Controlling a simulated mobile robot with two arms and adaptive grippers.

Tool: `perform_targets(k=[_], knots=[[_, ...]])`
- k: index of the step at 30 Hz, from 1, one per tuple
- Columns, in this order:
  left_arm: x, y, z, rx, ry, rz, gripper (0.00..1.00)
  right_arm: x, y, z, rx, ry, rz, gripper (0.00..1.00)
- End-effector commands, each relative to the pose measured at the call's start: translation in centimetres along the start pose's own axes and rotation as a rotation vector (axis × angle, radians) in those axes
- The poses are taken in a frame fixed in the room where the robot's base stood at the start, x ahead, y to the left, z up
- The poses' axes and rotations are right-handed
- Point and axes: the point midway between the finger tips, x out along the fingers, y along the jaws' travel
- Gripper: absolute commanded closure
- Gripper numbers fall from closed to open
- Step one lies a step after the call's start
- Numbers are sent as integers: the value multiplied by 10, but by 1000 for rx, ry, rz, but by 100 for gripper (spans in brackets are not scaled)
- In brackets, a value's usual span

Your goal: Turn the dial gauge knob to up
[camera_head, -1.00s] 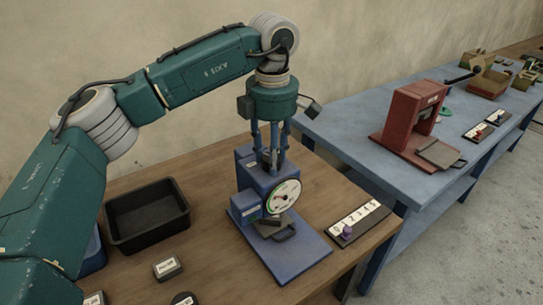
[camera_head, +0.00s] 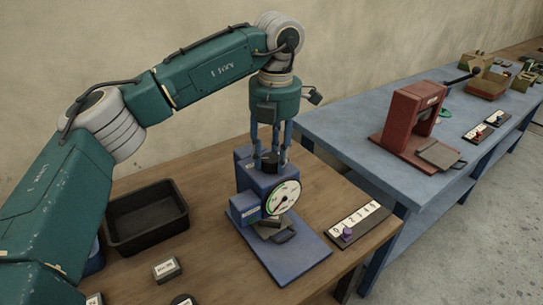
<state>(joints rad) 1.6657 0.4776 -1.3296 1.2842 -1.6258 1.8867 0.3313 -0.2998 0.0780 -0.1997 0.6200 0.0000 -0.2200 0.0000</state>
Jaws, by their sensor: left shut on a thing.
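The dial gauge (camera_head: 249,180) is a blue device on a blue base plate, standing on the wooden table. Its round white dial face (camera_head: 284,197) has a green rim band and a dark needle, and faces front right. A dark knob (camera_head: 270,164) sits on top of the blue body. My left gripper (camera_head: 270,158) points straight down over the gauge, its blue fingers shut around the knob. The fingers hide part of the knob, and I cannot read its marking. My right gripper is not in view.
A black bin (camera_head: 146,238) and a small labelled block (camera_head: 167,269) are left of the gauge. A numbered strip (camera_head: 372,211) with a purple peg (camera_head: 347,235) lies right of it. A red press (camera_head: 407,125) stands on the blue table (camera_head: 350,135) behind.

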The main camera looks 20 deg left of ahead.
Motion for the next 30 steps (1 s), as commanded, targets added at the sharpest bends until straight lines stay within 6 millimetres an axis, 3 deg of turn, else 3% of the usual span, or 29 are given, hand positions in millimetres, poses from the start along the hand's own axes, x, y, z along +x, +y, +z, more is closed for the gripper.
perform_targets(k=[15, 16, 18, 30], knots=[[-1, 1, 1, -21, -2, 1, 90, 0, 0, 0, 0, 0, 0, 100], [-1, 1, 0, -21, -2, 1, 60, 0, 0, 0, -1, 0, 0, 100], [-1, 1, 0, -21, -1, 1, 46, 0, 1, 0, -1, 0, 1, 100], [-8, 0, 1, -19, -1, 0, 45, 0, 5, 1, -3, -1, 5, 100]])
